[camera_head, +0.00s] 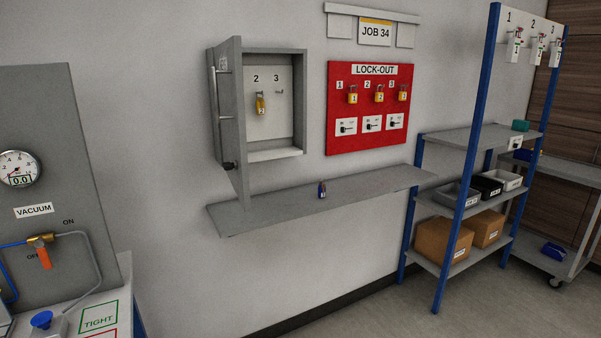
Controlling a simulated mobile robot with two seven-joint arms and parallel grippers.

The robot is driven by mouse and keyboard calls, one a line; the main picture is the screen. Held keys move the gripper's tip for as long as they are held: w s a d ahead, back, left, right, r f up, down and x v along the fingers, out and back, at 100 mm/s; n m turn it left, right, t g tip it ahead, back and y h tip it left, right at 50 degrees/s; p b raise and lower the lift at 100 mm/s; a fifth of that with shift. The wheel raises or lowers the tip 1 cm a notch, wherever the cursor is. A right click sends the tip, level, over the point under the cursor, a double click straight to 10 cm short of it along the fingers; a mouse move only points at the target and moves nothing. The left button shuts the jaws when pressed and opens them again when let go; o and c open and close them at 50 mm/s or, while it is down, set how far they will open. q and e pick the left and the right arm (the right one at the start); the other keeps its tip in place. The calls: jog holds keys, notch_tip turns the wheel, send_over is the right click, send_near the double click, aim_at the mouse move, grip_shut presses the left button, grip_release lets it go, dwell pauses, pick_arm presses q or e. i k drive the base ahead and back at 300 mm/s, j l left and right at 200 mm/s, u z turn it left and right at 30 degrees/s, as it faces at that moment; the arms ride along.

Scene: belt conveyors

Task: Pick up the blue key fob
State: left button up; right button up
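A small dark blue item (322,190) with a pale marking sits on the grey wall shelf (370,190), near its middle. It looks like the blue key fob, but it is too small to be sure. A yellow item (260,104) hangs under number 2 inside the open grey key cabinet (275,154) above the shelf's left part. The hook under number 3 is bare. The cabinet door (230,125) stands open and hides the cabinet's left side. Neither of my grippers is in view.
A red lock-out board (343,77) with yellow padlocks hangs right of the cabinet. A blue-post rack (470,150) with bins and cardboard boxes stands at the right, beside a grey cart (575,173). A vacuum panel (45,120) is at the left. Floor (380,315) shows in front.

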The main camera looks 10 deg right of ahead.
aim_at(321, 190)
jog(key=i+l+z, duration=0.25)
jog(key=i, duration=0.2)
jog(key=i+l+z, duration=0.25)
jog(key=i, duration=0.2)
jog(key=i+z, duration=0.25)
jog(key=i, duration=0.2)
